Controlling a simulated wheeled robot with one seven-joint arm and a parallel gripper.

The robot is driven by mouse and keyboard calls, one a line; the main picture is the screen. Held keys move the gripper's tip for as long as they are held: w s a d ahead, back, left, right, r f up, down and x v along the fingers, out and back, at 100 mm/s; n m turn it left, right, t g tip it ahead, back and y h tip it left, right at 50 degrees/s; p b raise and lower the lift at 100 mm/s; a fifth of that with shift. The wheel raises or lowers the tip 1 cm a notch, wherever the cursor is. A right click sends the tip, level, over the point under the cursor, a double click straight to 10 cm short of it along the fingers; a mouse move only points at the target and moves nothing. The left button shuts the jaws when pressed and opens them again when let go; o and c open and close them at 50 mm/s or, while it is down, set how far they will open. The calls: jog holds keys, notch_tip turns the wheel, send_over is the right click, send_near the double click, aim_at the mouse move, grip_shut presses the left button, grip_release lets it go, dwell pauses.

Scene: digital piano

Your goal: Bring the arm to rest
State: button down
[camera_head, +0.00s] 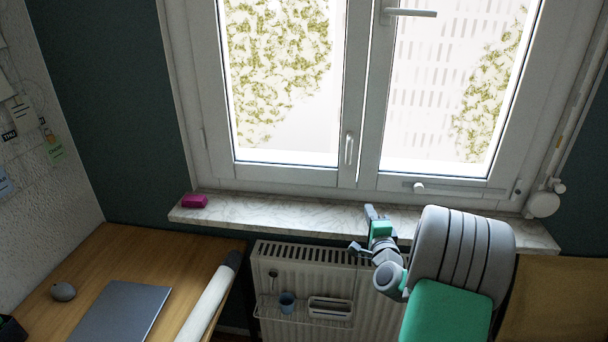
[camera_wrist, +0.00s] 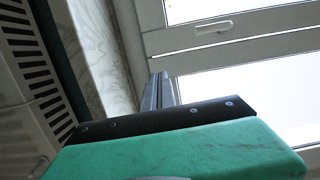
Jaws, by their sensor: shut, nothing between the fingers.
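My gripper (camera_head: 369,212) is at the end of my raised arm, in front of the marble window sill, in the head view. Its fingertips point up toward the window. In the wrist view my gripper (camera_wrist: 160,80) shows its fingers closed together with nothing between them. The window fills the background there, with the sill on the left. My arm's grey and green links reach up from the lower right of the head view. I cannot tell from the frames whether the gripper touches the sill.
A marble sill (camera_head: 300,213) bears a pink block (camera_head: 194,201). A wooden desk (camera_head: 128,256) at left bears a grey laptop (camera_head: 123,313). The closed window (camera_head: 352,185) is behind.

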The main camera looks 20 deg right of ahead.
jog(key=s+a+f+n+g+y, duration=0.4)
jog(key=s+a+f+n+g, duration=0.15)
jog(key=f, duration=0.55)
jog(key=s+a+f+n+g+y, duration=0.4)
jog(key=s+a+f+n, duration=0.2)
jog(key=f, duration=0.4)
jog(key=s+a+f+n+g, duration=0.1)
jog(key=s+g, duration=0.2)
jog(key=s, duration=0.3)
jog(key=s+a+n+g, duration=0.1)
jog(key=s+a+g, duration=0.1)
jog(key=s, duration=0.3)
jog(key=s+a+r+n+g+h, duration=0.1)
jog(key=s+a+r+n+g, duration=0.25)
jog(key=s+r, duration=0.5)
jog(key=w+a+r+n+t, duration=0.2)
jog(key=w+a+r, duration=0.2)
jog(key=a+r, duration=0.2)
jog(key=w+a+r+n+t+h, duration=0.1)
jog(key=w+a+r+n+t, duration=0.1)
jog(key=a+r, duration=0.3)
notch_tip(320, 180, up, 2)
jog(key=shift+w+a+r+n+t, duration=0.1)
jog(key=shift+w+a+n+t, duration=0.25)
jog(key=shift+w, duration=0.5)
